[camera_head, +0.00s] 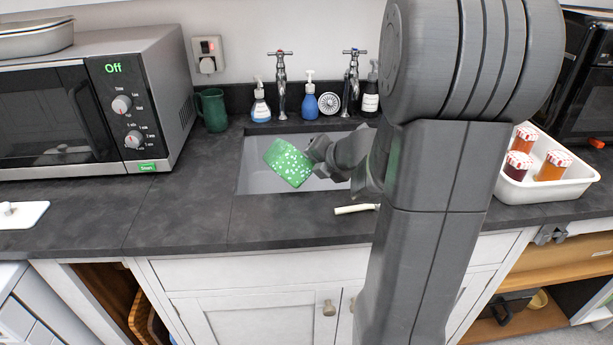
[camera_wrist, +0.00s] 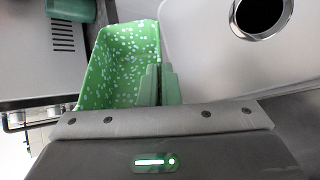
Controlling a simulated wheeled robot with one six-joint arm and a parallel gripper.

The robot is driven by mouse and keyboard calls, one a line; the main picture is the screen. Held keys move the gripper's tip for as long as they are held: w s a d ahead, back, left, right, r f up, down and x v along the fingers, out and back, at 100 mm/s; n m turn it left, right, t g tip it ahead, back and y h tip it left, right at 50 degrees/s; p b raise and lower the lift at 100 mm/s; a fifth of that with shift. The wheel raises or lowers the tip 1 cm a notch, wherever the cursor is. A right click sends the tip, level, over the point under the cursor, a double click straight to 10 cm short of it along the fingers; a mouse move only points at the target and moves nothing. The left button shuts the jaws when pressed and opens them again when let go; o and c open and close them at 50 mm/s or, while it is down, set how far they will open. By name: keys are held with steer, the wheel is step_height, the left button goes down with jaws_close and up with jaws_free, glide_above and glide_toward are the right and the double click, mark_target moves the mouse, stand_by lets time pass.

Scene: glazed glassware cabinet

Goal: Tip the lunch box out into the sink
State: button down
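The lunch box (camera_head: 288,163), green with white speckles, is held tilted above the sink (camera_head: 256,184) in the head view. It also shows in the wrist view (camera_wrist: 112,65), where no loose contents can be made out. My gripper (camera_head: 314,160) is at the right side of the box. In the wrist view its fingers (camera_wrist: 160,85) look closed on the box's near right edge. The sink basin fills the right of the wrist view (camera_wrist: 205,55), with its round dark drain (camera_wrist: 260,14). My arm hides the right part of the sink in the head view.
Two taps (camera_head: 281,85) (camera_head: 350,80) and soap bottles (camera_head: 260,102) stand behind the sink. A green mug (camera_head: 212,110) and a microwave (camera_head: 95,105) are to the left. A white tray (camera_head: 548,187) with jars is to the right. A pale-handled item (camera_head: 356,209) lies at the sink's front edge.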

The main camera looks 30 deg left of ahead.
steer(key=shift+w+d+f+m+g+y+p, duration=0.2)
steer(key=shift+w+f+m+g+y+p, duration=0.15)
steer(key=shift+f+m+g+p, duration=0.35)
stand_by(0.6)
steer(key=shift+w+d+r+m+g+y+p, duration=0.25)
steer(key=shift+w+r+m+g+y+p, duration=0.15)
steer(key=shift+p, duration=1.15)
steer(key=shift+w+d+m+g+y+p, duration=0.25)
steer(key=shift+w+p, duration=0.25)
steer(key=shift+p, duration=0.35)
steer(key=shift+w+d+m+g+y+p, duration=0.1)
steer(key=shift+w+d+m+g+p, duration=0.1)
steer(key=shift+w+p, duration=0.45)
steer(key=shift+w+d+m+g+y+p, duration=0.15)
steer(key=shift+m+g+y+p, duration=0.25)
steer(key=shift+p, duration=0.85)
steer(key=shift+w+d+m+g+y+p, duration=0.3)
steer(key=shift+w+m+g+y+p, duration=0.3)
steer(key=shift+p, duration=0.55)
steer(key=shift+w+d+f+m+g+y+p, duration=0.2)
steer(key=shift+w+m+g+y, duration=0.1)
steer(key=shift+m, duration=0.2)
steer(key=shift+w+d+f+m+g+y+p, duration=0.1)
steer(key=shift+w+m+g+y+p, duration=0.15)
steer(key=shift+m, duration=0.2)
stand_by(0.3)
